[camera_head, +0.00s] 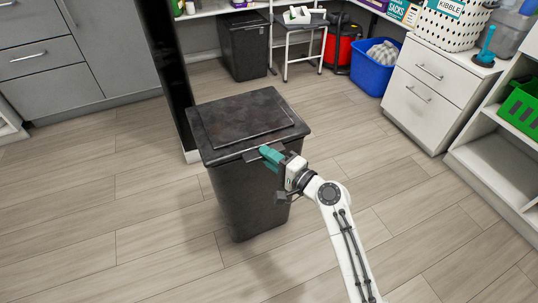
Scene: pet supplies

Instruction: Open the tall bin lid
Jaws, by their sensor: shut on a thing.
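The tall bin (249,205) is black and stands upright on the wood floor in the middle of the view. Its lid (247,123) is dark with a raised panel and lies flat, closed, on the bin. My gripper (267,155) has teal fingers and is at the lid's front edge, on the near right side. It is shut on the lid's front lip (258,154). My gripper and arm hide part of the bin's front right side.
A dark post stands just behind the bin's left side. A second black bin (245,50), a small table (299,40) and a blue basket (376,70) are at the back. White drawers (428,88) stand at the right. The floor around the bin is clear.

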